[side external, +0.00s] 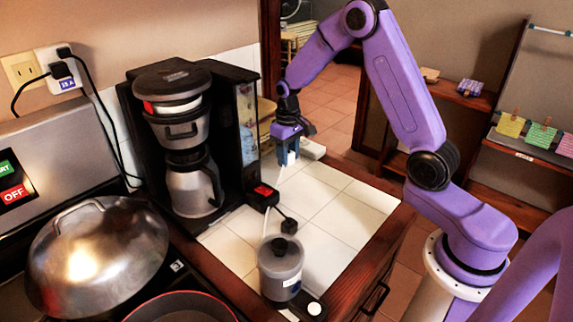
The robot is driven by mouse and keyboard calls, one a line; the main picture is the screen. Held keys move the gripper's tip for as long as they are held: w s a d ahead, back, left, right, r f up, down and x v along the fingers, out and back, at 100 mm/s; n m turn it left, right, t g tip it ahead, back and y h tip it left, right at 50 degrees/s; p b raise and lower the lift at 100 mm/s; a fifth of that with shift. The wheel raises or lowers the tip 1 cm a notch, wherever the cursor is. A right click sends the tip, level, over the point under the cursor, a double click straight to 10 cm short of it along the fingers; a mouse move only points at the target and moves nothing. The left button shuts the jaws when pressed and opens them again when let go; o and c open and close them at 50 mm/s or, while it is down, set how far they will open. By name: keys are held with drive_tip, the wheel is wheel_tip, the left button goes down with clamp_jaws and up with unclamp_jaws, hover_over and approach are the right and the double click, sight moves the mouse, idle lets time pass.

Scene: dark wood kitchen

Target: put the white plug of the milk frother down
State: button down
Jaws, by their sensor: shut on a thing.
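My gripper (287,154) is shut at the far end of the white tiled counter, right of the coffee maker. It holds the white plug, which is mostly hidden by the fingers. A thin white cord (279,184) hangs from the gripper down toward the tiles. The milk frother (281,268), a grey translucent jar with a black knob on its lid, stands at the near end of the counter. I cannot tell whether the plug touches the tiles.
A black coffee maker (245,130) with a steel carafe (190,192) stands at left. A black box with a red switch (264,196) and a black plug (288,226) lie mid-counter. A white block (312,149) lies beside my gripper. Tiles at right are clear.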

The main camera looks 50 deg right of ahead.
sight(286, 177)
drive_tip(key=shift+w+f, duration=0.35)
drive_tip(key=shift+f, duration=1.6)
drive_tip(key=shift+f, duration=0.6)
drive_tip(key=c, duration=0.7)
unclamp_jaws()
drive_tip(key=shift+o, duration=0.2)
wheel_tip(286, 177, up, 12)
drive_tip(key=shift+f, duration=0.1)
drive_tip(key=shift+r, duration=0.75)
